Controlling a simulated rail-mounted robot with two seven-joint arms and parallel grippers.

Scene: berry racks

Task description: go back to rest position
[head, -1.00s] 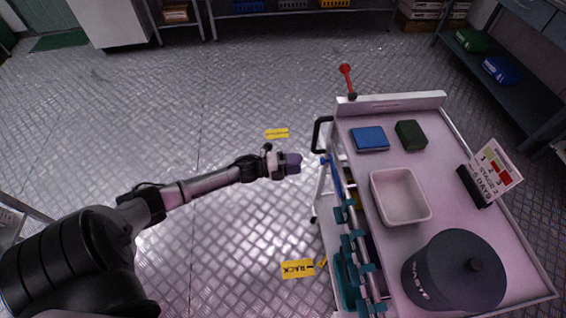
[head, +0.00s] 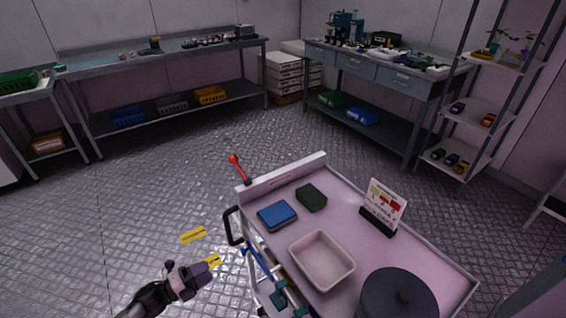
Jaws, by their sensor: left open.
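My left gripper (head: 203,274) is at the lower left of the head view, on an arm that comes in from the bottom edge. It is open, with nothing seen between its fingers. It is over the floor, left of the white cart (head: 440,268) and apart from it in the picture. My right gripper is not in view.
The cart holds a blue pad (head: 277,215), a green block (head: 311,198), a white tray (head: 321,262), a sign (head: 384,205) and a dark round bin (head: 398,296). Benches (head: 165,52) and a shelf rack (head: 468,109) stand behind.

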